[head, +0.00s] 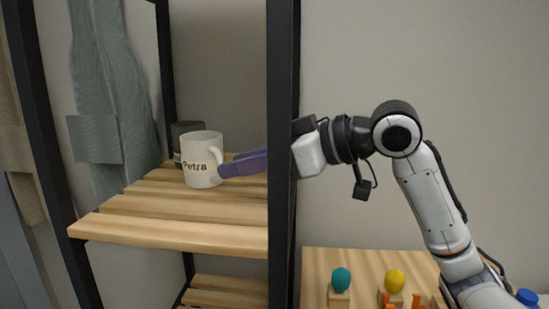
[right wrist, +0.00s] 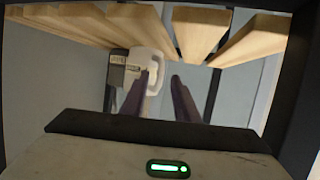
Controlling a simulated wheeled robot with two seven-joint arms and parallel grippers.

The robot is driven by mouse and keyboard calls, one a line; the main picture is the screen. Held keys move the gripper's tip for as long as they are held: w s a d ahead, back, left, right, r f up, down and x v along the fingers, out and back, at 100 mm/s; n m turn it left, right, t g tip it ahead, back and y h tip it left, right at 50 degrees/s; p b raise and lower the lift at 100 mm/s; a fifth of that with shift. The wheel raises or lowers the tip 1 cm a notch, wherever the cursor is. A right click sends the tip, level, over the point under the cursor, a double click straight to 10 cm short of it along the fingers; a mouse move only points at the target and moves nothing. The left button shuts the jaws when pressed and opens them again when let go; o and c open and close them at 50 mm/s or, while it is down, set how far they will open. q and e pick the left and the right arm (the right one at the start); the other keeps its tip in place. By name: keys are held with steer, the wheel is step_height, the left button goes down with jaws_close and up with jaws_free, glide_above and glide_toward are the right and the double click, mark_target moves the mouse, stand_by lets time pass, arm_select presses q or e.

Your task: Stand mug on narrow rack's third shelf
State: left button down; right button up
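A white mug (head: 202,148) marked "Petra" stands upright on a slatted shelf (head: 150,230) of the black-framed rack, its handle to the right. My right gripper (head: 222,171) reaches in behind the front post from the right, its purple fingers at the mug's handle side. In the right wrist view the two fingers (right wrist: 166,78) are apart, and the white mug (right wrist: 147,60) shows just beyond the left one, which overlaps its handle. I cannot tell whether they touch. My left gripper is out of view.
A dark mug (head: 183,130) stands right behind the white one. The rack's black post (head: 283,150) crosses in front of my right gripper. A lower wooden surface (head: 318,262) at right holds a teal knob (head: 341,279) and a yellow knob (head: 394,281). Grey-green cloth (head: 105,110) hangs behind.

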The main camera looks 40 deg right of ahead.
steer(key=b+v, duration=0.1)
steer(key=v, duration=0.9)
steer(key=shift+b, duration=0.4)
steer(key=shift+a, duration=0.1)
steer(key=shift+f, duration=0.1)
